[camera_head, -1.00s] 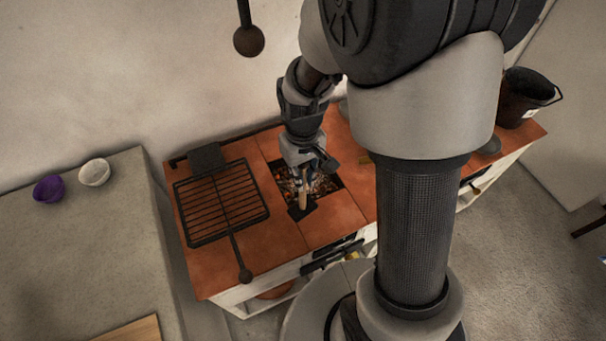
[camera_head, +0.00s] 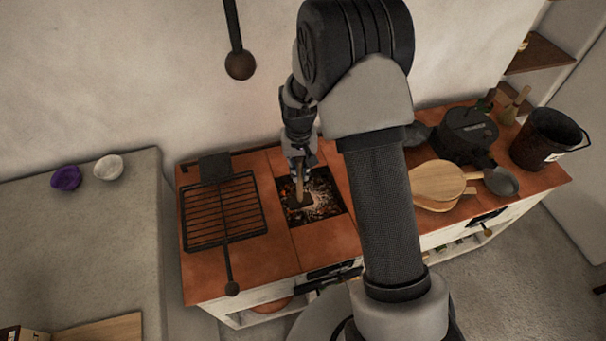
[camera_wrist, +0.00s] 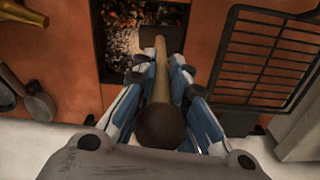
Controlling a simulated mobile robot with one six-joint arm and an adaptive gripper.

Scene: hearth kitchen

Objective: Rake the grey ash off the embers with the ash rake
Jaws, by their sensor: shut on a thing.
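My gripper (camera_head: 298,165) is shut on the ash rake's wooden handle (camera_head: 299,184) and points down over the fire pit (camera_head: 341,209). The rake's dark flat head (camera_head: 299,202) is at the left part of the pit. In the wrist view, the handle (camera_wrist: 161,85) runs between the fingers, its round dark end towards the camera. The head (camera_wrist: 165,37) shows there at the pit's right side. Orange embers (camera_head: 293,217) show at the left and front; pale grey ash (camera_head: 322,203) lies in the middle and right. Whether the head touches the embers is unclear.
A black grill rack (camera_head: 222,212) with a long handle lies left of the pit. Right of my arm are wooden boards (camera_head: 438,184), a ladle (camera_head: 501,181), a dark pot (camera_head: 467,130) and a black bucket (camera_head: 547,140). A dark knobbed rod (camera_head: 239,64) hangs above.

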